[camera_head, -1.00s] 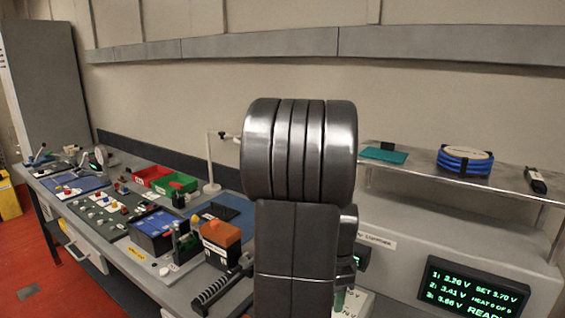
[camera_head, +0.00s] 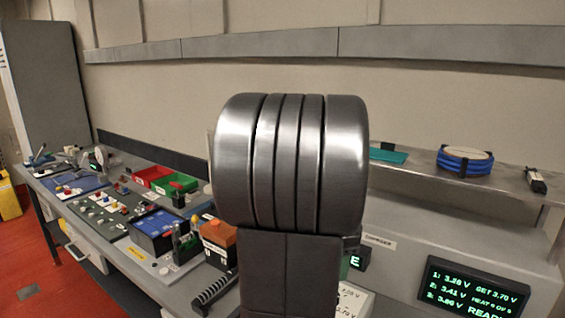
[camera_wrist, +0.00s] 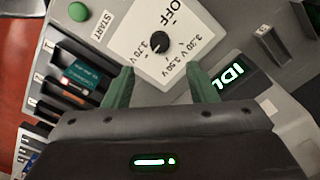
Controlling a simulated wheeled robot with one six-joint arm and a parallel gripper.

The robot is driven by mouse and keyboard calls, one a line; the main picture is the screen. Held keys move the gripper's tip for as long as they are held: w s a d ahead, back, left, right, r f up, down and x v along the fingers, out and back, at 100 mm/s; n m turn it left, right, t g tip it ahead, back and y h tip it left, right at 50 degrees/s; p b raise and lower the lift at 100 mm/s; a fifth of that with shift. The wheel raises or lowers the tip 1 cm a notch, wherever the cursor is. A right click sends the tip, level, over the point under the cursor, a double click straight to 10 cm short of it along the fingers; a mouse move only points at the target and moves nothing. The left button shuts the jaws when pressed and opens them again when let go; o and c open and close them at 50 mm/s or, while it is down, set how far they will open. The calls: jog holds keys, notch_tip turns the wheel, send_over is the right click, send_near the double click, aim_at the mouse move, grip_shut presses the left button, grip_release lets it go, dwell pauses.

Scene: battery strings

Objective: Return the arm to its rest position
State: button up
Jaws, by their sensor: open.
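My arm (camera_head: 290,165) stands in the middle of the head view, its large grey joint close to the camera and hiding part of the bench behind. My gripper (camera_wrist: 162,88) shows in the wrist view with its two green fingers apart and nothing between them. Beyond the fingertips is a white dial panel with a black knob (camera_wrist: 160,46), marked OFF and with voltage settings. A green START button (camera_wrist: 79,12) is at the upper left of that view. The gripper itself is hidden behind the arm in the head view.
The workbench runs to the left with red and green bins (camera_head: 178,184), a blue-topped box (camera_head: 157,230) and an orange-topped block (camera_head: 218,235). At right, a shelf holds a blue coil (camera_head: 464,162) above a display (camera_head: 474,290). A lit screen (camera_wrist: 229,78) is beside the dial.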

notch_tip(320, 180, down, 10)
jog(key=shift+r, duration=0.25)
jog(key=shift+f, duration=0.35)
jog(key=n, duration=0.5)
jog(key=shift+r, duration=0.1)
jog(key=n, duration=0.5)
jog(key=shift+b, duration=0.3)
jog(key=n, duration=0.5)
jog(key=shift+n, duration=0.4)
jog(key=n+b, duration=0.1)
jog(key=n, duration=0.4)
jog(key=shift+r, duration=0.1)
